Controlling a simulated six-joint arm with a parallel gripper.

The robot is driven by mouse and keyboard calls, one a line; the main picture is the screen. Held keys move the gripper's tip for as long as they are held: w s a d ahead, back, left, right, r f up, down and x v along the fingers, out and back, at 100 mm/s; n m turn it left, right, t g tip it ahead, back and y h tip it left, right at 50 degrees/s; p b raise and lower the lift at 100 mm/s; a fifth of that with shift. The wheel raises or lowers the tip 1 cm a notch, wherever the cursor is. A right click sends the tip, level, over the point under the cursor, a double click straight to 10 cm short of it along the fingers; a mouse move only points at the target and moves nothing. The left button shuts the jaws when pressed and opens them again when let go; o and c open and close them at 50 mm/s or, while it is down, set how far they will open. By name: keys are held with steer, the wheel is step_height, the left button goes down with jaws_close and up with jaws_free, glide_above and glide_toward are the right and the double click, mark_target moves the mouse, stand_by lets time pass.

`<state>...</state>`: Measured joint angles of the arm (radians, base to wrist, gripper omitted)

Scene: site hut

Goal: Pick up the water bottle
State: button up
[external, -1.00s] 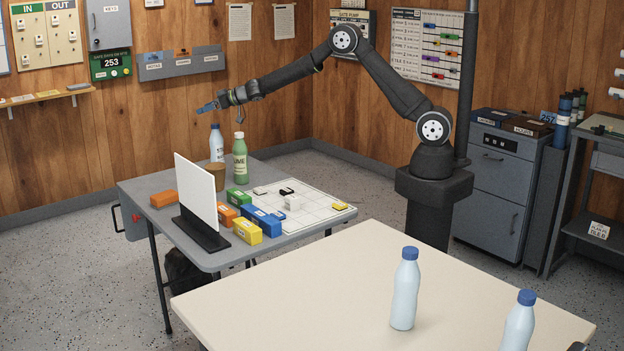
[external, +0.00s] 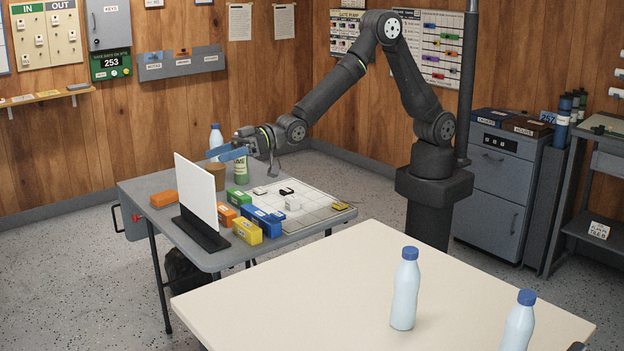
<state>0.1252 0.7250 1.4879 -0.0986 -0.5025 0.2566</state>
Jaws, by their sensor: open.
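A pale bottle with a blue cap (external: 215,134) stands upright at the back of the grey table, its lower part partly hidden by my gripper. A green bottle (external: 241,172) with a label stands just right of it, its top covered by my gripper. My gripper (external: 226,153) is open with blue fingers pointing left, at the height of the green bottle's upper part. It overlaps both bottles in this view; I cannot tell whether it touches either. Two more pale blue-capped bottles, one whole (external: 404,292) and one cut off by the frame (external: 519,325), stand on the cream table.
The grey table (external: 152,217) also holds a brown cup (external: 216,178), an upright white panel (external: 196,194), several coloured boxes including a yellow one (external: 247,231), and a white gridded sheet (external: 318,211) with small pieces. The cream table (external: 300,287) is mostly bare.

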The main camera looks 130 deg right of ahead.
steer(key=s+a+n+y, duration=0.1)
steer(key=s+a, duration=0.2)
steer(key=a, duration=0.8)
steer(key=s+a+n+y, duration=0.1)
steer(key=s+a, duration=0.2)
steer(key=a, duration=0.8)
steer(key=s+a+f+n+g+y, duration=0.1)
steer(key=s+a+f+n, duration=0.1)
steer(key=s+a, duration=1)
steer(key=s+a+f+n+g+y, duration=0.1)
steer(key=s+a+f, duration=0.2)
steer(key=s+a, duration=0.95)
glide_toward(401, 290)
steer(key=x, duration=0.3)
steer(key=shift+w+r, duration=0.2)
steer(key=shift+w, duration=0.15)
steer(key=shift+f+x, duration=0.15)
steer(key=shift+x, duration=1.2)
steer(key=shift+f+x, duration=0.2)
steer(key=shift+x, duration=1.15)
steer(key=shift+s, duration=0.1)
